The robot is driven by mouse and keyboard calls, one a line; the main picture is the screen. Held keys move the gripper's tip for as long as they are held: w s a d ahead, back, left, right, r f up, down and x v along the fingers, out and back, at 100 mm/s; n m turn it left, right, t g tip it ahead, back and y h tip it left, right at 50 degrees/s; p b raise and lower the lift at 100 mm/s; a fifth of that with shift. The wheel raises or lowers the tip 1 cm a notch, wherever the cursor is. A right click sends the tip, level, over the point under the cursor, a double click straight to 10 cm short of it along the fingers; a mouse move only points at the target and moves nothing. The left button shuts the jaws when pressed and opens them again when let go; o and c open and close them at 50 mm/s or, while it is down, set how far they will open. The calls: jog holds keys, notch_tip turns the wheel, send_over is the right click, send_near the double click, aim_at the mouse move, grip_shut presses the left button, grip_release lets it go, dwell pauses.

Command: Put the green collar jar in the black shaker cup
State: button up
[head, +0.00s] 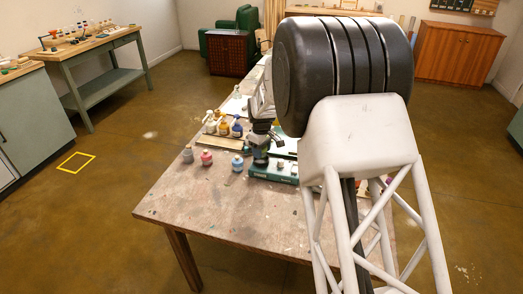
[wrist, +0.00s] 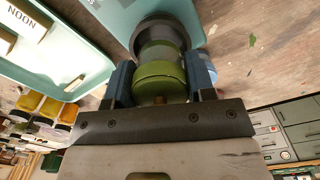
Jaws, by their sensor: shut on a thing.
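My gripper (wrist: 160,80) is shut on the green collar jar (wrist: 160,76), with one blue finger on each side of its green part. In the wrist view a dark round rim, which looks like the black shaker cup (wrist: 149,24), shows right beyond the jar. The jar overlaps this rim; I cannot tell whether it is inside the cup or above it. In the head view the dark cup (head: 261,160) stands below my gripper (head: 263,138), by the teal tray. The jar is mostly hidden there.
A teal tray (head: 270,175) lies beside the cup on the worn table (head: 180,210). A grey jar (head: 188,155), a red jar (head: 206,158) and a blue jar (head: 238,163) stand to the left. Several more jars stand behind them. The front of the table is clear.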

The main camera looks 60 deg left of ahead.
jog(key=shift+f, duration=1.15)
dwell(1.6)
jog(key=o, duration=1.5)
jog(key=shift+c, duration=0.2)
jog(key=shift+r, duration=0.1)
jog(key=shift+r, duration=3.95)
